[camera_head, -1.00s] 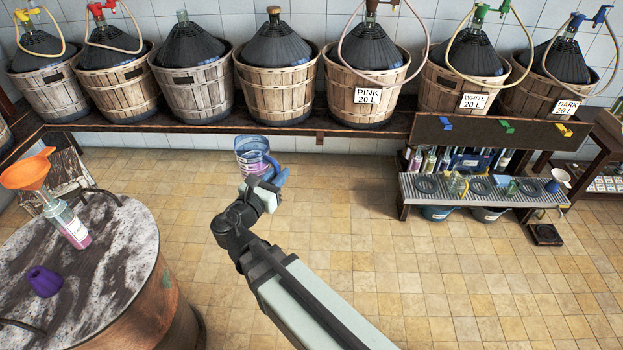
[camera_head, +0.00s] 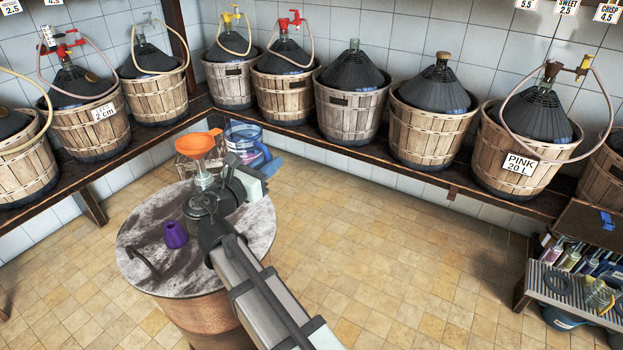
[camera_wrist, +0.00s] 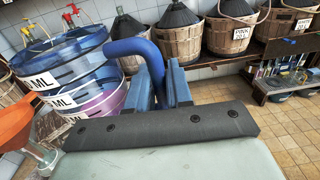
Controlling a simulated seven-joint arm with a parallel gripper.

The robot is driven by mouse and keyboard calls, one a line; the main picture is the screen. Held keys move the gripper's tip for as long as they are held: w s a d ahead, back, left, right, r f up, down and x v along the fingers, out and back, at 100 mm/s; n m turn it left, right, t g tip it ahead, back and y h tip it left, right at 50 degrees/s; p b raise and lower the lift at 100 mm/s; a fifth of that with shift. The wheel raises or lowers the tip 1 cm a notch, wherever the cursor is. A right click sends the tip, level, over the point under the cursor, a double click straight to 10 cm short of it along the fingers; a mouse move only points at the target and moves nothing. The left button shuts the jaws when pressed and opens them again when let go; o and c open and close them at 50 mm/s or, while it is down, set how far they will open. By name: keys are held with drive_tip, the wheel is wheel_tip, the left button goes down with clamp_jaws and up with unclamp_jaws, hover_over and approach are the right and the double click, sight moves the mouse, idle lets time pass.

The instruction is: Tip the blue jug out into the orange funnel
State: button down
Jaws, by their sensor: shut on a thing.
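The blue jug (camera_head: 243,137) is see-through with a blue rim and handle, and holds pink liquid, seen in the wrist view (camera_wrist: 98,105). My gripper (camera_wrist: 166,84) is shut on the jug's blue handle (camera_wrist: 140,50). The jug looks roughly upright, held off the drum top at its far side. The orange funnel (camera_head: 202,145) sits in the neck of a clear bottle (camera_head: 204,179) just left of the jug. The funnel's edge also shows at the left of the wrist view (camera_wrist: 14,124).
The bottle stands on a round drum table (camera_head: 150,235) with a purple cone-shaped piece (camera_head: 175,235) on it. Basketed demijohns (camera_head: 352,100) line the wall shelf (camera_head: 400,172) behind. The tiled floor at right (camera_head: 400,270) is clear.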

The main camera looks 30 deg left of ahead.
drive_tip(key=s+a+r+m+h, duration=0.1)
drive_tip(key=s+a+r, duration=0.2)
drive_tip(key=a+r, duration=0.35)
drive_tip(key=s+a+r+h, duration=0.1)
drive_tip(key=s+a+r, duration=0.35)
drive_tip(key=a, duration=0.35)
drive_tip(key=shift+d+f+m+h, duration=1.05)
drive_tip(key=shift+f+h, duration=0.25)
drive_tip(key=shift+f, duration=0.85)
drive_tip(key=w+a+r+n+g+h, duration=0.1)
drive_tip(key=w+a+r+n+g, duration=0.1)
drive_tip(key=r+n, duration=0.5)
drive_tip(key=a+n+g, duration=0.1)
drive_tip(key=n, duration=0.3)
drive_tip(key=shift+w+a+r+n, duration=0.15)
drive_tip(key=shift+a+r+n, duration=0.1)
drive_tip(key=shift+n, duration=0.1)
